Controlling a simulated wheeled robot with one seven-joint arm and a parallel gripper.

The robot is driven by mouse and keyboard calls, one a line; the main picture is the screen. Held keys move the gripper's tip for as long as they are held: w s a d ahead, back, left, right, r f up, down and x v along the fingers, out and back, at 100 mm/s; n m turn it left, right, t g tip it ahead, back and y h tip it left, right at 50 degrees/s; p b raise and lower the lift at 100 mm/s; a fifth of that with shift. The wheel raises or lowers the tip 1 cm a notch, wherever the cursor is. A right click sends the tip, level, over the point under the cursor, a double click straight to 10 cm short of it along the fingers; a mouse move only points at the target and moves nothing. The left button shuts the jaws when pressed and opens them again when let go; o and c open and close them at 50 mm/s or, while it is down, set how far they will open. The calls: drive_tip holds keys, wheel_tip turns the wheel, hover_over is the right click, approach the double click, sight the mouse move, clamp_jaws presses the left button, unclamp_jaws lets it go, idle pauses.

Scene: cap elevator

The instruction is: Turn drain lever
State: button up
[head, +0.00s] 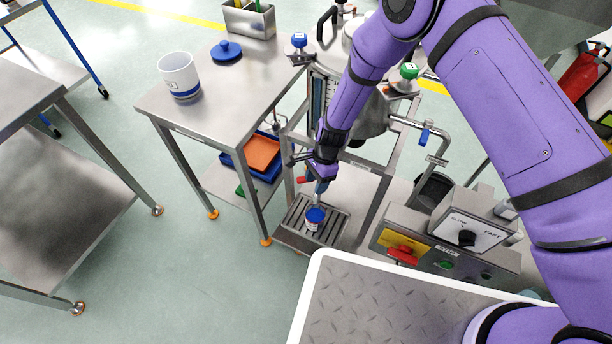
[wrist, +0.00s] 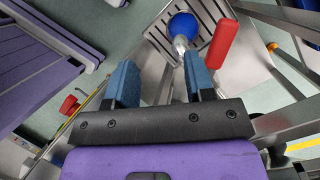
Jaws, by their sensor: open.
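The drain lever is a red handle (wrist: 221,43) at the upper right of the wrist view. In the head view only a small red piece (head: 302,179) of it shows, left of my gripper. My gripper (head: 319,187) is low at the front of the steel stand. In the wrist view its blue fingers (wrist: 161,76) are spread apart with nothing between them. The red handle appears beyond and to the right of the right finger, apart from it. A metal spout tip (wrist: 180,45) lies beside the handle.
A small blue-topped container (head: 315,216) stands on the slotted drip tray (head: 325,238) below my gripper. A control box (head: 445,262) with a red knob is at the right. A steel table (head: 215,98) with a white cup (head: 179,74) stands left. Frame legs surround the tray.

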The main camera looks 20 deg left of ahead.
drive_tip(key=w+r+m+t+y, duration=0.1)
drive_tip(key=w+r+m+y, duration=0.2)
drive_tip(key=w+r, duration=0.25)
drive_tip(key=x, duration=0.4)
drive_tip(key=w+x, duration=0.1)
drive_tip(key=x, duration=0.6)
drive_tip(key=shift+a+f, duration=0.15)
drive_tip(key=shift+f, duration=0.3)
drive_tip(key=shift+c, duration=0.5)
drive_tip(key=shift+h, duration=0.3)
clamp_jaws()
